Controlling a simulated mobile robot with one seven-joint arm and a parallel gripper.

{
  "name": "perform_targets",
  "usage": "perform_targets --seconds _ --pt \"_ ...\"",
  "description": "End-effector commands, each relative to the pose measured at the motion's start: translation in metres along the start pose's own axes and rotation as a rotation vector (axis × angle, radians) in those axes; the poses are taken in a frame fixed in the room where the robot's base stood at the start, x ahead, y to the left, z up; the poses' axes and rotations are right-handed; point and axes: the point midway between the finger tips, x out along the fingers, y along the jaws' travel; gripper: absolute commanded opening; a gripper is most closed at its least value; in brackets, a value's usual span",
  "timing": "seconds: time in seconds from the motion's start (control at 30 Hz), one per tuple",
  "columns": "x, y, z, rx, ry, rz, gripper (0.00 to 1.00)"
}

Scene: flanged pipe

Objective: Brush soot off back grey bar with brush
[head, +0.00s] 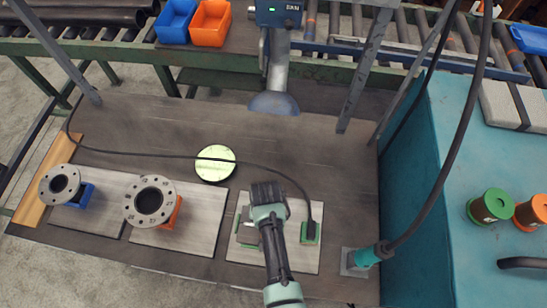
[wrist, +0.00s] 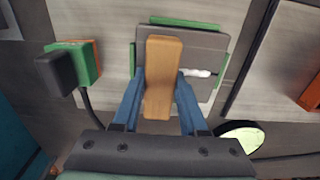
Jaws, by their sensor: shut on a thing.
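My gripper (head: 268,195) is above the right-hand pale plate in the head view; its fingertips are hidden there. In the wrist view its two blue fingers (wrist: 161,82) are shut on a tan wooden block, which looks like the handle of the brush (wrist: 163,60). Any bristles are hidden below it. Under and beside the brush is a dark grey square piece with green edges (wrist: 208,50), bearing a small white object or mark. It partly shows in the head view (head: 246,232). I cannot tell a back grey bar or soot on it, nor whether the brush touches.
A green block with a black cabled part (head: 310,232) stands close right of my gripper. A cable crosses the table. A lit round disc (head: 215,162) lies behind left. Two flanged pipes (head: 149,200) (head: 60,184) stand left. A teal cabinet (head: 430,190) bounds the right.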

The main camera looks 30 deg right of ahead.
Motion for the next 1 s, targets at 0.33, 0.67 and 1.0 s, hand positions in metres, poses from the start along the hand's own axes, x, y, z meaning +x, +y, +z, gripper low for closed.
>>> perform_targets --seconds 0.33,0.67,1.0 --pt "-0.001 -0.017 0.0 -0.002 -0.001 -0.001 0.0" --pt "-0.001 -0.031 0.001 -0.001 -0.001 0.0 0.0" --pt "0.0 -0.051 0.001 -0.001 -0.001 0.0 0.0"
